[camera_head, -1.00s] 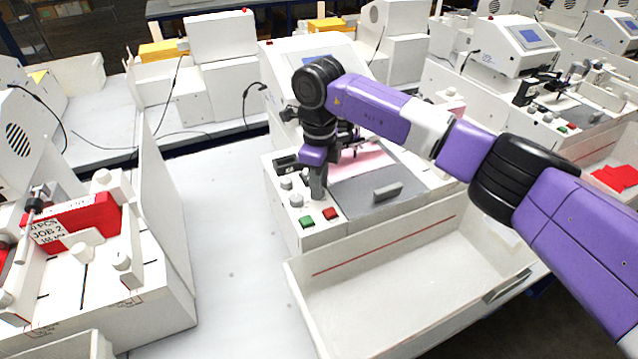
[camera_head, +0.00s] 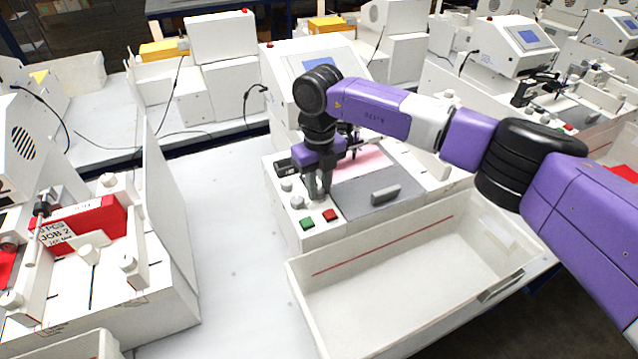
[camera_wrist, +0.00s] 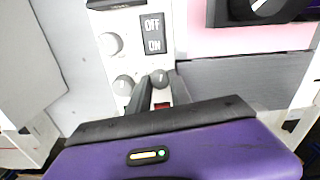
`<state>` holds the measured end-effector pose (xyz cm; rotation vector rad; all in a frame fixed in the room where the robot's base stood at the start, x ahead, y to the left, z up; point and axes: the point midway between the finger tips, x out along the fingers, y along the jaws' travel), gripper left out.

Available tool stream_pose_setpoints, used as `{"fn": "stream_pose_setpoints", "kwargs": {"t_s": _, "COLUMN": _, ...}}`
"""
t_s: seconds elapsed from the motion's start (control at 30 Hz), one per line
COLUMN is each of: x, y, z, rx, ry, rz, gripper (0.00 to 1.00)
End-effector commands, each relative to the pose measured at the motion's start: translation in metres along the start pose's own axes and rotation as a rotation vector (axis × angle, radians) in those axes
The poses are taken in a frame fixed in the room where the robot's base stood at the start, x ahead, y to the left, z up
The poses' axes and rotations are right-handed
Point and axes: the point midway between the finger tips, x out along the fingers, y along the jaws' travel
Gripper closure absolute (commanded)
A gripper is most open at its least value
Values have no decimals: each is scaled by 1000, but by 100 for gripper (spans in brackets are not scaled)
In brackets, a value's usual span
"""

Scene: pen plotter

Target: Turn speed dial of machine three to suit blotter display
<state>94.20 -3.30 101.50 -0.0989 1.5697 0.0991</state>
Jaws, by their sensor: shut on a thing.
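The white plotter (camera_head: 280,217) in the middle has a control panel with grey dials, an OFF/ON switch (camera_wrist: 153,34), a green button (camera_head: 307,223) and a red button (camera_head: 330,215). My gripper (camera_head: 318,196) points down over this panel. In the wrist view its two dark fingers are shut on a grey dial (camera_wrist: 160,78), whose top shows between them. A second dial (camera_wrist: 123,85) sits just left of it, and a white knob (camera_wrist: 111,44) is higher up. The plotter's screen (camera_head: 318,63) is partly behind my arm and its text is unreadable.
A pink sheet (camera_head: 364,161) lies on the plotter bed beside a grey plate with a handle (camera_head: 385,194). An empty white tray (camera_head: 330,284) stands in front. Bare tabletop (camera_head: 225,240) lies between.

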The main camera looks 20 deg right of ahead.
Motion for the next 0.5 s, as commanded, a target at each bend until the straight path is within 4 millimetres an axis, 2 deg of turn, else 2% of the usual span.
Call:
{"fn": "stream_pose_setpoints", "kwargs": {"t_s": 0.2, "x": -2, "y": 0, "z": 1, "rx": 89, "ry": -2, "rz": -1, "gripper": 100}}
{"fn": "stream_pose_setpoints", "kwargs": {"t_s": 0.5, "x": -1, "y": 0, "z": 1, "rx": 127, "ry": -3, "rz": -1, "gripper": 100}}
